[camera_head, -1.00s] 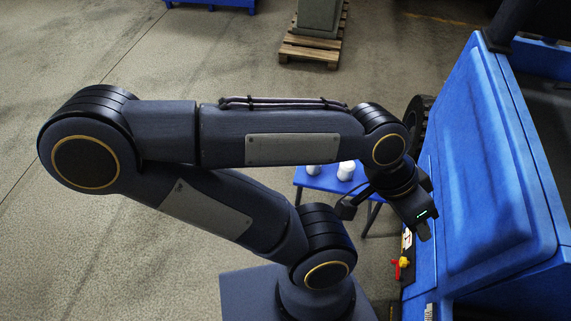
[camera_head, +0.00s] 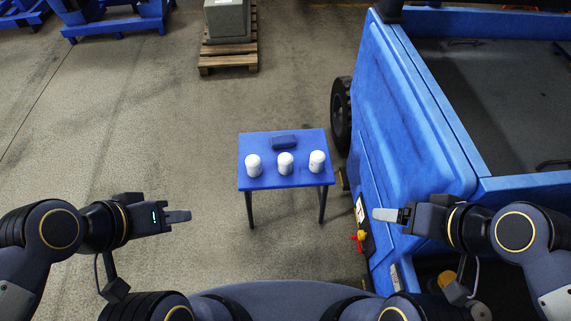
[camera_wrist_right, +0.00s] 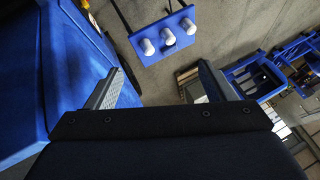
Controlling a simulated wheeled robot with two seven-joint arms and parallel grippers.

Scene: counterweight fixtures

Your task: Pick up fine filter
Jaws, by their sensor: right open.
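Three white canisters stand upright in a row on a small blue table: left (camera_head: 254,165), middle (camera_head: 286,163), right (camera_head: 317,161). I cannot tell by look which one is the fine filter. They also show in the right wrist view, beyond the fingers (camera_wrist_right: 167,37). My left gripper (camera_head: 182,216) is left of the table and nearer to me, seen side-on, so its opening does not show. My right gripper (camera_head: 380,214) is right of the table and nearer, in front of the blue vehicle. In the right wrist view its fingers (camera_wrist_right: 160,70) are spread apart and empty.
The blue table (camera_head: 300,137) also holds a dark blue object (camera_head: 284,142) behind the canisters. A large blue vehicle (camera_head: 410,120) with a black tyre (camera_head: 341,115) stands close on the right. A pallet (camera_head: 229,62) stands far back. The floor left of the table is clear.

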